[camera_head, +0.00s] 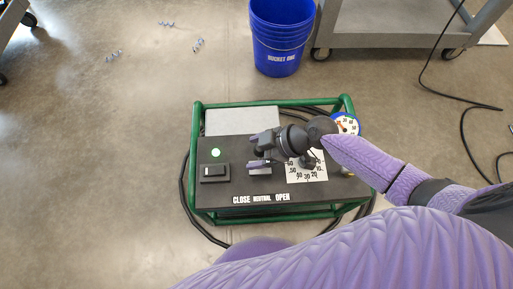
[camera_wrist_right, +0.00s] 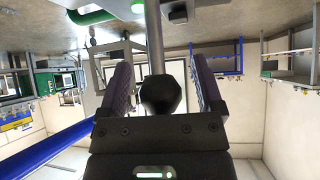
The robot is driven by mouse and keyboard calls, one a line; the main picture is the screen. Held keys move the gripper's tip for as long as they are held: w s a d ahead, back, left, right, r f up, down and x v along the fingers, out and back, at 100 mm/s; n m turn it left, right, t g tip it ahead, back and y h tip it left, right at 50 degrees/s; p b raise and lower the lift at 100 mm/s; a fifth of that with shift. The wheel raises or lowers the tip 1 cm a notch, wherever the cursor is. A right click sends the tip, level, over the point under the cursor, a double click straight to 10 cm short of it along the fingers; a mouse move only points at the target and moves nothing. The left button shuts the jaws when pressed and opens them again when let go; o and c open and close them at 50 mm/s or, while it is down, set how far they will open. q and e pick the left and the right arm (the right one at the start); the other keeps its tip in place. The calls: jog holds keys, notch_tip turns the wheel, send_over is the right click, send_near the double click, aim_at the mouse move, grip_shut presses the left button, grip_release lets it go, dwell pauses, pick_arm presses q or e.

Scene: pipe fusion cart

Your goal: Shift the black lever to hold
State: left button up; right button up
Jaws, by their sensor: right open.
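In the wrist view a black lever knob (camera_wrist_right: 163,95) on a grey rod (camera_wrist_right: 155,35) stands between the two purple fingers of my right gripper (camera_wrist_right: 163,85). The fingers are spread, with a gap on both sides of the knob. In the head view my right gripper (camera_head: 259,154) is over the middle of the cart's black panel (camera_head: 227,188), above the CLOSE, NEUTRAL and OPEN labels (camera_head: 261,199). There the gripper hides most of the lever. I cannot read a "hold" label. My left gripper is not in view.
The panel has a black switch (camera_head: 214,171), a lit green lamp (camera_head: 215,153), a number scale (camera_head: 307,173) and a round gauge (camera_head: 347,124). A green tube frame (camera_head: 197,121) surrounds it. A blue bucket (camera_head: 281,45) and grey cart (camera_head: 385,30) stand behind.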

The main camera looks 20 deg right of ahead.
pick_arm(q)
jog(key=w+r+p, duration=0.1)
jog(key=p, duration=0.1)
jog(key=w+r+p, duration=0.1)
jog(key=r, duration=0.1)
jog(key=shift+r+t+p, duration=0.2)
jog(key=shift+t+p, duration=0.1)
jog(key=shift+p, duration=0.1)
pick_arm(e)
jog(key=v, duration=0.9)
jog(key=shift+d+r, duration=0.25)
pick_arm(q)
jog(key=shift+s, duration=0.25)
pick_arm(e)
jog(key=shift+s, duration=0.1)
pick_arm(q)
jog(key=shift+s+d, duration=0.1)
pick_arm(e)
jog(key=shift+d, duration=0.1)
